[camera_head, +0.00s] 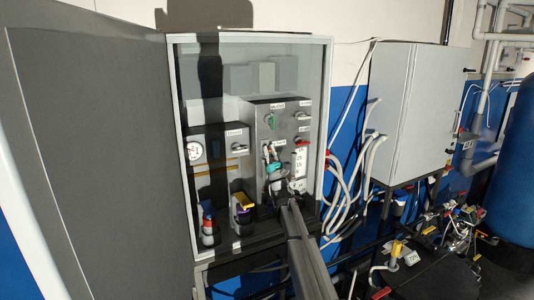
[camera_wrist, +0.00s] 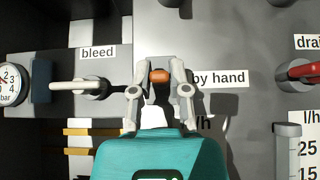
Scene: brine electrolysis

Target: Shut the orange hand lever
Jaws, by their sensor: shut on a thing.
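The orange hand lever (camera_wrist: 160,76) shows in the wrist view as a small orange tip on the grey panel, left of the "by hand" label (camera_wrist: 219,78). My gripper (camera_wrist: 160,68) is at the lever, with one finger on its left and one on its right, shut on it. The lower part of the lever is hidden behind my gripper's teal body. In the head view my gripper (camera_head: 271,158) is at the panel inside the cabinet; the lever cannot be made out there.
In the wrist view a cream bleed handle (camera_wrist: 72,86) and a gauge (camera_wrist: 11,83) are at the left, with a red drain handle (camera_wrist: 302,72) and a scale (camera_wrist: 288,152) at the right. In the head view the cabinet frame (camera_head: 327,110) surrounds the panel, and a dark door (camera_head: 90,150) stands left.

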